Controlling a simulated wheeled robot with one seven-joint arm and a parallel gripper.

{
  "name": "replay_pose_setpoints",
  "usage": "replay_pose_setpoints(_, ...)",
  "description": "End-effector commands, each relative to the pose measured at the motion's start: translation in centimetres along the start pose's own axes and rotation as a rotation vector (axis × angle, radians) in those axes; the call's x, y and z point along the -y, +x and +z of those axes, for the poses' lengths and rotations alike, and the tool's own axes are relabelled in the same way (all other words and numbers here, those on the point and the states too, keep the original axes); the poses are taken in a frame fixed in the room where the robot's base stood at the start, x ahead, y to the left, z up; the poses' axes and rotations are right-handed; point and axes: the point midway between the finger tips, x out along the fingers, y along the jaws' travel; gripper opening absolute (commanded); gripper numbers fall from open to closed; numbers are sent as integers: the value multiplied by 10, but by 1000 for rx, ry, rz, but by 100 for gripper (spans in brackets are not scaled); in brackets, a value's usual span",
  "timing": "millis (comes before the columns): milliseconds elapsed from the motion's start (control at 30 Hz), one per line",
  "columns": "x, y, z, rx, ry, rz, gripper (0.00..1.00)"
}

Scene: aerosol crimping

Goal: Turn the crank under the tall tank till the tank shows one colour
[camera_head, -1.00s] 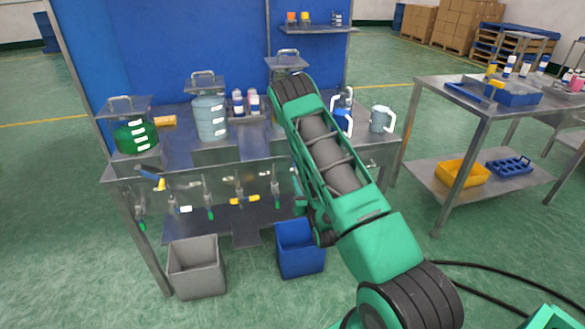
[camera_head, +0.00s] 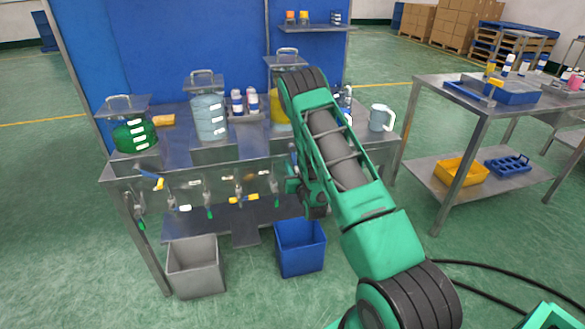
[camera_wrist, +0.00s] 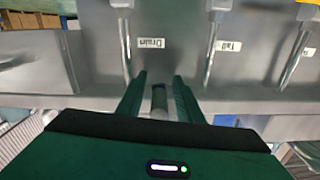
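In the head view a pale, graduated tank (camera_head: 209,118) stands mid-bench, a shorter green tank (camera_head: 134,134) at left, and a yellow tank (camera_head: 281,110) partly behind my arm. I cannot tell for sure which is the tall tank. Handles and rods hang below the bench front, including a yellow handle (camera_head: 238,199). In the wrist view the panel carries labels reading Drain (camera_wrist: 151,43) and Tall (camera_wrist: 229,46), with a metal rod (camera_wrist: 211,50) beside the Tall label. My gripper (camera_wrist: 160,82) is open. A grey cylindrical piece (camera_wrist: 159,100) shows between its fingers, with gaps either side.
A grey bin (camera_head: 194,266) and a blue bin (camera_head: 300,247) stand on the floor below the bench front. A pitcher (camera_head: 381,118) stands at the bench's right end. A second table (camera_head: 455,110) stands at right. The floor between the tables is clear.

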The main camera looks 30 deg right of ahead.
Motion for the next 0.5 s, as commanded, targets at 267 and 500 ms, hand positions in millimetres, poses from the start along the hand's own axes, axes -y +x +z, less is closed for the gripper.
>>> replay_pose_setpoints(267,0,0,0,0,0,0,0)
replay_pose_setpoints(500,-3,0,-1,-1,-35,0,0)
